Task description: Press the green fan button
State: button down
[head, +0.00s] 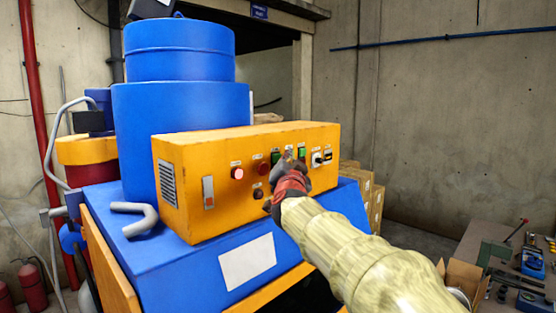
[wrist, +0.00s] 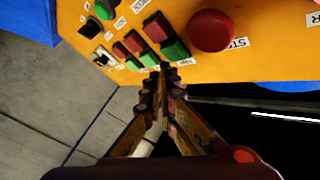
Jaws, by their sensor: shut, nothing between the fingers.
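The orange control box (head: 215,190) carries several buttons and switches. In the wrist view, a green button (wrist: 175,50) sits beside a red one (wrist: 157,27), and another green button (wrist: 150,59) sits beside a red one (wrist: 133,41). A round green knob or button (wrist: 103,10) is at the upper left. I cannot read which label names the fan. My gripper (wrist: 166,70) is shut and empty, its tips close by the lower edges of the two green buttons. I cannot tell whether they touch. In the head view my gripper (head: 288,160) hides part of the panel.
A large red stop button (wrist: 211,31) is right of the green buttons in the wrist view. The box stands on a blue machine (head: 185,225) beside a blue drum (head: 180,110). A cluttered bench (head: 520,285) is at the lower right.

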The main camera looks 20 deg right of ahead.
jog(key=shift+w, duration=0.1)
jog(key=shift+w+a, duration=0.15)
jog(key=shift+w, duration=0.15)
jog(key=shift+w+a+p, duration=0.15)
jog(key=shift+w+p, duration=0.25)
jog(key=shift+p, duration=0.1)
dwell(0.8)
jog(key=shift+s, duration=0.15)
jog(key=shift+s+d+b, duration=0.3)
jog(key=shift+s+b, duration=0.15)
jog(key=shift+s, duration=0.25)
jog(key=s, duration=0.1)
jog(key=s+d+b, duration=0.1)
jog(key=s, duration=0.1)
jog(key=s+b, duration=0.1)
jog(key=shift+s+d, duration=0.3)
jog(key=shift+d, duration=0.05)
dwell(0.9)
